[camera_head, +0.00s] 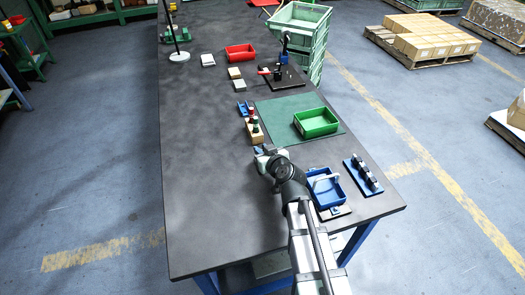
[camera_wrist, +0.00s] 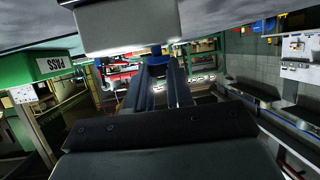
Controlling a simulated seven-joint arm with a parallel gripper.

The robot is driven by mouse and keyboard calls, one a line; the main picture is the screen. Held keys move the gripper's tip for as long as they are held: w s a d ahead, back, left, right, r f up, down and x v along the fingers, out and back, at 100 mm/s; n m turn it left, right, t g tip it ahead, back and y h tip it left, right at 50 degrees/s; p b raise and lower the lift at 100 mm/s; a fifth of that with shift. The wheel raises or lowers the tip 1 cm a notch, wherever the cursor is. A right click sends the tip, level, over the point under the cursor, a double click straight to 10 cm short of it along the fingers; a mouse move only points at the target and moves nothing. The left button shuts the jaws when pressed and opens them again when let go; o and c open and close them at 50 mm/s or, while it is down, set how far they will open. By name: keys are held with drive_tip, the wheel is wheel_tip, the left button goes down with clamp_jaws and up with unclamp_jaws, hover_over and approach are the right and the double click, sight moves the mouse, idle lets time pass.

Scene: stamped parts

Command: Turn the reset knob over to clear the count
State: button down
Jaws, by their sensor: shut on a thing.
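My gripper (camera_head: 262,152) is low over the table, beside the tan block with small dark and red parts. In the wrist view its two dark fingers (camera_wrist: 157,68) point away from the camera and are closed on a small blue part (camera_wrist: 156,51), which looks like the reset knob. This part sits at the lower edge of a pale grey box (camera_wrist: 125,25), likely the counter body. The fingers hide most of the knob, so its angle cannot be told. No count digits can be read. In the head view my arm hides the knob.
The tan block (camera_head: 255,133) stands just beyond my gripper. A green tray (camera_head: 316,122) lies on a green mat (camera_head: 271,109). A blue tray (camera_head: 326,188) and a blue rack (camera_head: 362,175) are at the right. The table's left side is clear.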

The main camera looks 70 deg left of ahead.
drive_tip(key=shift+m+t, duration=0.7)
drive_tip(key=shift+t, duration=0.1)
drive_tip(key=c, duration=1)
unclamp_jaws()
drive_tip(key=shift+s, duration=0.1)
drive_tip(key=shift+d, duration=0.1)
drive_tip(key=v, duration=1.1)
drive_tip(key=shift+d+r, duration=0.15)
drive_tip(key=shift+d, duration=0.25)
